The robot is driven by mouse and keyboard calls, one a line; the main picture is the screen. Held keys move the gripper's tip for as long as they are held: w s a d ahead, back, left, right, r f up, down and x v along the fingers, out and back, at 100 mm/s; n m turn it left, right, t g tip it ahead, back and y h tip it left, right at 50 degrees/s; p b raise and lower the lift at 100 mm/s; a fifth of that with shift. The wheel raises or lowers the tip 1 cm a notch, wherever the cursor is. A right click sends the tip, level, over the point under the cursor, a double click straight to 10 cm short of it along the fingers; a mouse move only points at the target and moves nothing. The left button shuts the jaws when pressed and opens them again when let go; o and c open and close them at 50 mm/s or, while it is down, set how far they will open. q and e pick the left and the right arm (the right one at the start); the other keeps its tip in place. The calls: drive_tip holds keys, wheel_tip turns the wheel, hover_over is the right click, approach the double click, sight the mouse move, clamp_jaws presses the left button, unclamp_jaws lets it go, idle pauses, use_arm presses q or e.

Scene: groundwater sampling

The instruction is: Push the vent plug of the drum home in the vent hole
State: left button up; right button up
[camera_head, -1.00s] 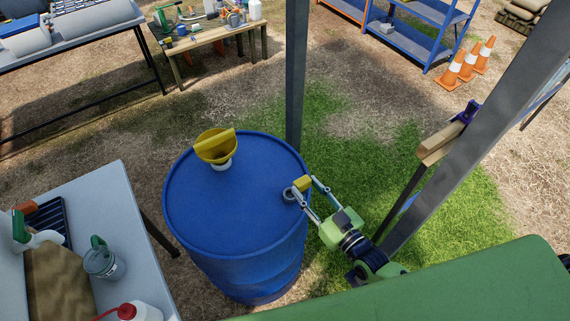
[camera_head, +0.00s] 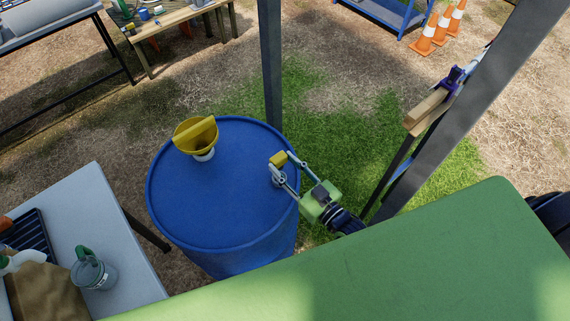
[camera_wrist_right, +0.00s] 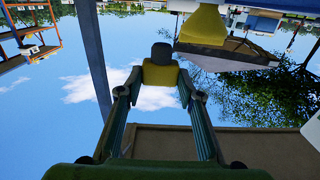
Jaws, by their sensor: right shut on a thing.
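The blue drum (camera_head: 215,215) stands upright with its lid facing up. My right gripper (camera_head: 283,165) is above the lid's right edge, shut on the vent plug (camera_head: 277,158). The plug has a yellow body and a dark grey end; in the upside-down right wrist view, it sits between the fingertips (camera_wrist_right: 160,72), with the grey end away from the palm. In the head view a grey ring (camera_head: 278,179), seemingly at the vent hole, shows on the lid just below the plug, partly behind a finger. The plug looks raised above it; the exact gap is unclear. My left gripper is not in view.
A yellow funnel (camera_head: 194,136) stands on the lid's far left and shows in the wrist view (camera_wrist_right: 204,28). A grey post (camera_head: 270,65) rises behind the drum. A grey table (camera_head: 125,240) with a jug (camera_head: 92,270) is at left.

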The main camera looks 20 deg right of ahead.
wheel_tip(320, 180, down, 3)
drive_tip(key=shift+f+b, duration=0.1)
drive_tip(key=shift+b, duration=1)
drive_tip(key=shift+f+b, duration=0.5)
drive_tip(key=shift+f, duration=0.1)
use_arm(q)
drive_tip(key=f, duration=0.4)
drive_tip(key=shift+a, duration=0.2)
use_arm(e)
drive_tip(key=shift+f, duration=0.2)
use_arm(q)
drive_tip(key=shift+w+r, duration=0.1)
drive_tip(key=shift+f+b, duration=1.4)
use_arm(e)
drive_tip(key=shift+f, duration=1.55)
drive_tip(key=o, duration=1)
